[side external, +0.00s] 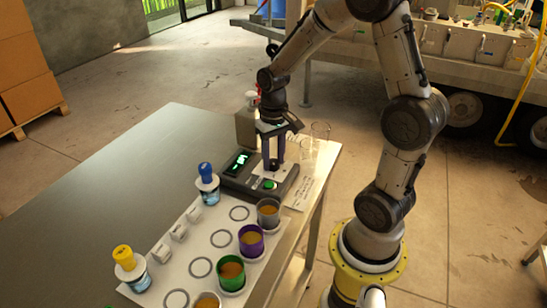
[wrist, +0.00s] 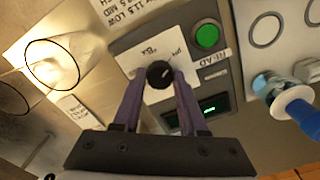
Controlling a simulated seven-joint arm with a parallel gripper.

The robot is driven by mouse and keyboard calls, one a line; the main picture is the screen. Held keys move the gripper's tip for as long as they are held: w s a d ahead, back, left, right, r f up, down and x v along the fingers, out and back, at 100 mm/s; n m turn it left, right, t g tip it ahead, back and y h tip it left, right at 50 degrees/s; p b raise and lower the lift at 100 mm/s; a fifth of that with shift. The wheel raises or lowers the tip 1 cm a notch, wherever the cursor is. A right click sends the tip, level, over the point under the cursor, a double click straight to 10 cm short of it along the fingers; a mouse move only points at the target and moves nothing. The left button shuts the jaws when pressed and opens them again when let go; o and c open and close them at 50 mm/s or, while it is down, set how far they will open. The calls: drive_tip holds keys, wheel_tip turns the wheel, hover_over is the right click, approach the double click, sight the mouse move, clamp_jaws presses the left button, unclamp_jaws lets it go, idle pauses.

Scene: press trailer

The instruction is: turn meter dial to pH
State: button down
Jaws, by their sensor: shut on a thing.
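The meter (side external: 240,180) is a dark grey box on the table with a lit green display (wrist: 207,106) and a green button (wrist: 207,36). Its black round dial (wrist: 159,74) sits on a white label plate. "pH" and "Brix" appear to be printed beside the dial. My gripper (wrist: 159,78) points down at the meter with its purple fingers shut on the dial, one on each side. A light mark on the dial is too small to read surely. In the side external view my gripper (side external: 273,165) stands over the meter and hides most of the dial.
Clear glassware (side external: 318,135) and a pump bottle (side external: 247,120) stand behind. The table's left side (side external: 100,200) is bare.

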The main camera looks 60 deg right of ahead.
sight(273, 162)
drive_tip(key=shift+r, duration=0.1)
drive_tip(key=shift+c, duration=2.2)
unclamp_jaws()
wheel_tip(273, 162, up, 14)
drive_tip(key=s+a+r+n+t, duration=0.4)
drive_tip(key=s+a, duration=0.5)
drive_tip(key=a, duration=0.1)
drive_tip(key=shift+s+a+f+n+t, duration=0.25)
drive_tip(key=shift+s+a+f+n, duration=0.1)
drive_tip(key=shift+s+f, duration=0.25)
drive_tip(key=shift+s+a+f+n+t, duration=0.2)
drive_tip(key=shift+s+f+n+t, duration=0.1)
drive_tip(key=shift+s+f+n, duration=0.25)
drive_tip(key=shift+s+a+f+n+t, duration=0.2)
drive_tip(key=shift+s+a+f+t, duration=0.15)
drive_tip(key=shift+f, duration=0.4)
